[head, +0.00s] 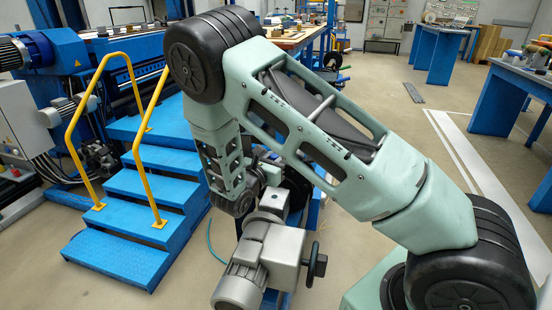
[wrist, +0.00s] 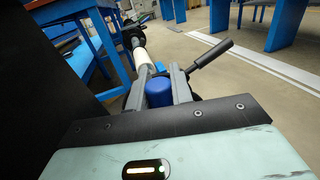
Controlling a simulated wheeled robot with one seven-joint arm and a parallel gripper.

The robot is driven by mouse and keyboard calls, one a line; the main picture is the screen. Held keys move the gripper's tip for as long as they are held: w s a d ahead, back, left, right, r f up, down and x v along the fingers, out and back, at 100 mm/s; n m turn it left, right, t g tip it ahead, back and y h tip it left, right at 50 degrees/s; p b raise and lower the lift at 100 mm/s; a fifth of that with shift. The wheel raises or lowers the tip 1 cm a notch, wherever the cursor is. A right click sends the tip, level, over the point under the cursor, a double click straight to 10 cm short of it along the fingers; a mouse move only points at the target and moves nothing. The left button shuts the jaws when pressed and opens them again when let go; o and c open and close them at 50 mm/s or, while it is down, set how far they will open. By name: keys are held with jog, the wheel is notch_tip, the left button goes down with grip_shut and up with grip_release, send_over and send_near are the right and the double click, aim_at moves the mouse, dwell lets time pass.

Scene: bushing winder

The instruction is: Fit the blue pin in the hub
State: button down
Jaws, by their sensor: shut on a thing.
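The blue pin (wrist: 158,93) shows in the wrist view as a short, rounded blue cylinder between the two grey fingers of my gripper (wrist: 159,88). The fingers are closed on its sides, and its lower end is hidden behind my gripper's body. Just beyond the fingertips is a shaft with a white sleeve (wrist: 144,62) and a dark lever (wrist: 211,55). I cannot clearly make out the hub or its opening, or tell whether the pin touches it. In the head view my arm hides the pin and my gripper. A grey winder with a motor (head: 262,262) stands beside my wrist there.
A black handwheel (head: 315,266) sticks out right of the grey winder. Blue steps (head: 130,255) with yellow handrails (head: 78,125) stand to the left. Blue workbenches (head: 505,95) stand at the right. The floor between the winder and the benches is mostly open.

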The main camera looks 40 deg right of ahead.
jog(key=shift+a, duration=0.1)
jog(key=shift+f+b, duration=1.5)
jog(key=shift+f, duration=1.45)
jog(key=shift+p, duration=0.75)
jog(key=shift+f+b, duration=0.65)
jog(key=shift+f, duration=0.45)
jog(key=shift+s+f, duration=0.1)
jog(key=shift+f, duration=0.25)
